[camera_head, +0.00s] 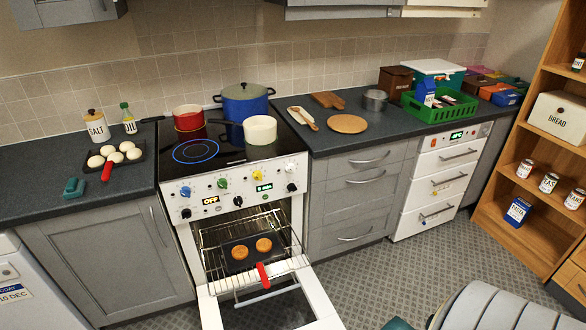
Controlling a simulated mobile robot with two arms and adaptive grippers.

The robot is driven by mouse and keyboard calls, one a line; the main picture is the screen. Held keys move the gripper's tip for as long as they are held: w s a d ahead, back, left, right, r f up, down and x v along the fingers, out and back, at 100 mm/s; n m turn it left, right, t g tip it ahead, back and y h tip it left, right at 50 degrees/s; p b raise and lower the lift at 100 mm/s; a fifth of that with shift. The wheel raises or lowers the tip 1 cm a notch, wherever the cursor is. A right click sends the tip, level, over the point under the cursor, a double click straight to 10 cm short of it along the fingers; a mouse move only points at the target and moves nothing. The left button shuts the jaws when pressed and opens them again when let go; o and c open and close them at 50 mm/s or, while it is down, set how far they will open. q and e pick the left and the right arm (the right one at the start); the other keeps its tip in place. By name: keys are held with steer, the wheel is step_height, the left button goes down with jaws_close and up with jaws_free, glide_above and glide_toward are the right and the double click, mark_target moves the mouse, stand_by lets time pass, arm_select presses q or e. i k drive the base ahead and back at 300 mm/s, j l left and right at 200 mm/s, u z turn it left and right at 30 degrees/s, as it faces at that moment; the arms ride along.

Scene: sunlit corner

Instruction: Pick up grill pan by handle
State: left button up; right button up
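A dark flat pan (238,266) with a red handle (263,275) sits on the pulled-out wire rack (218,284) of the open oven. Two round brown patties (264,245) lie on it, and its handle points toward the front. A second dark pan (131,165) with a red handle (107,171) lies on the left counter and holds several pale round buns (115,157). Its handle points toward the counter's front edge. I cannot tell for certain which of the two is the grill pan. Neither of my grippers is in view.
The lowered oven door (268,312) juts out below the rack. On the hob stand a red pot (189,122), a blue pot (245,107) and a cream pan (260,131); one hob ring glows blue. A teal object (74,188) lies near the left counter's edge.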

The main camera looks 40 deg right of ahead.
mark_target(254, 258)
steer(key=l+z, duration=0.1)
steer(key=z, duration=1)
